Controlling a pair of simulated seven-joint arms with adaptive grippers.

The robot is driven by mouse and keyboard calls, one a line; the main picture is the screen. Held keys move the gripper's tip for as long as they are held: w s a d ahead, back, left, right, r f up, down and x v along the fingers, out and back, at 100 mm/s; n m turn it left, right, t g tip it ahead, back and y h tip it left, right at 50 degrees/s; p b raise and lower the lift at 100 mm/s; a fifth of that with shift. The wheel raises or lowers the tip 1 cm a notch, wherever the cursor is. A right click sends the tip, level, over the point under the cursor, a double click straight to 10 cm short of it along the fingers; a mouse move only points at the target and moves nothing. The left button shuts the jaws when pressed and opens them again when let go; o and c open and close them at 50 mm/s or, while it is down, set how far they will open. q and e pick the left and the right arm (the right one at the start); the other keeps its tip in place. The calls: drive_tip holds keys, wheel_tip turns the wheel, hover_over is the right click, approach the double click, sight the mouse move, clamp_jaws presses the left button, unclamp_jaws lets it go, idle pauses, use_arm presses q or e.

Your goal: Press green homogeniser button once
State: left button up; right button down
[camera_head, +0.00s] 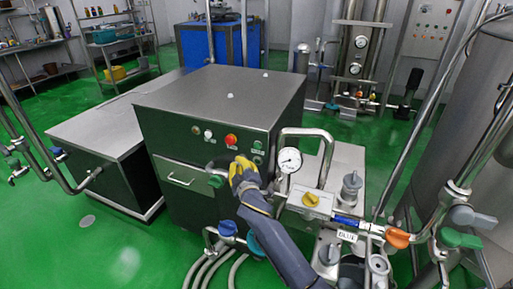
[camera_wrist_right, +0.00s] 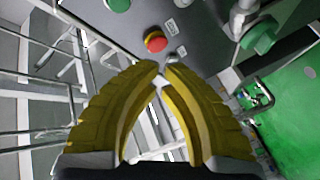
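The homogeniser is a dark metal box (camera_head: 170,130) with a row of buttons on its front. The green button (camera_head: 257,145) sits at the right of the row, right of the red button (camera_head: 231,140). In the right wrist view, the green button (camera_wrist_right: 118,4) is cut by the top edge, and the red button (camera_wrist_right: 156,41) on a yellow ring lies just beyond the fingertips. My right gripper (camera_head: 243,165) has yellow fingers and is in front of the panel, below the buttons. In the wrist view its fingertips (camera_wrist_right: 162,66) nearly meet, with nothing held. My left gripper is not in view.
A green valve handle (camera_head: 217,181) is just left of my right gripper. A pressure gauge (camera_head: 289,160) and a curved pipe (camera_head: 318,134) stand close on its right. A yellow knob (camera_head: 311,199) and hoses are nearby. Green floor is free at front left.

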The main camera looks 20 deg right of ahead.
drive_tip(key=shift+w+d, duration=1.4)
drive_tip(key=shift+w, duration=0.2)
drive_tip(key=shift+w+d, duration=1.35)
drive_tip(key=shift+w, duration=0.25)
drive_tip(key=shift+w+d, duration=0.1)
drive_tip(key=shift+w, duration=0.05)
drive_tip(key=shift+w+d, duration=0.2)
drive_tip(key=shift+w+d, duration=0.3)
drive_tip(key=shift+w, duration=0.05)
idle(0.4)
idle(0.4)
drive_tip(key=shift+s+a, duration=0.6)
drive_tip(key=shift+s, duration=0.1)
drive_tip(key=shift+s+a, duration=1.6)
drive_tip(key=shift+s, duration=0.3)
